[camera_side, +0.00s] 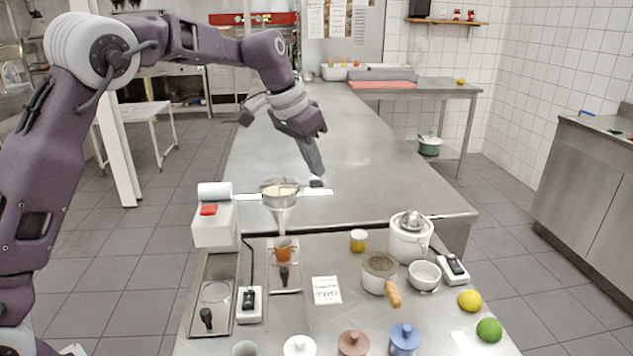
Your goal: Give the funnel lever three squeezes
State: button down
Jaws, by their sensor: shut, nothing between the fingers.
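The funnel (281,204) is a metal cone filled with a pale cream mass, held upright above the worktop. An orange cup (283,250) stands below its spout on a small stand. My gripper (317,176) points down just right of the funnel's rim, its fingers shut with nothing between them. A small dark piece shows at the fingertips; I cannot tell whether it is the lever or part of the fingers.
A white machine with a red switch (208,210) stands left of the funnel. To the right are a yellow-labelled jar (358,240), a wooden-handled pot (379,272), a juicer (410,238) and a white cup (424,275). A card (326,290) lies in front. The long steel counter behind is mostly clear.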

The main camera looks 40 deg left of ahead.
aim_at(314, 183)
jog(key=shift+f, duration=1.2)
jog(key=shift+r, duration=2.2)
notch_tip(314, 183, up, 4)
jog(key=shift+f, duration=3)
